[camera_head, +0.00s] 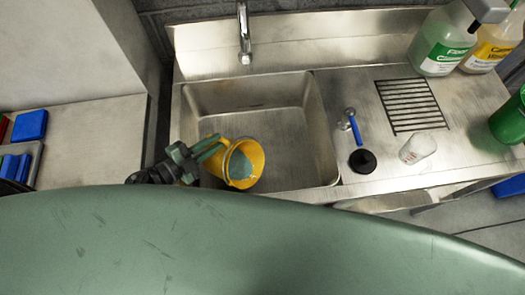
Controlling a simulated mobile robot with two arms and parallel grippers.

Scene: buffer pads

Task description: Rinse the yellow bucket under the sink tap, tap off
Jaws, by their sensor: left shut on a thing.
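The yellow bucket (254,152) is over the left front part of the steel sink basin (300,110), with its opening facing up towards me. Something teal shows inside it; I cannot tell whether it is liquid or the inner surface. My left gripper (212,149) comes in from the left and is shut on the bucket's left side. The sink tap (244,35) stands at the back of the basin, behind the bucket. No water stream shows below its spout. A blue-handled lever (355,127) sits on the counter right of the basin. My right gripper is not in view.
A black round stopper (363,161) and a clear beaker (418,148) stand right of the basin, near a drain grate (410,105). Green-labelled (441,50) and yellow-labelled (488,55) bottles stand at the back right. A green container (510,120) is at the right edge.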

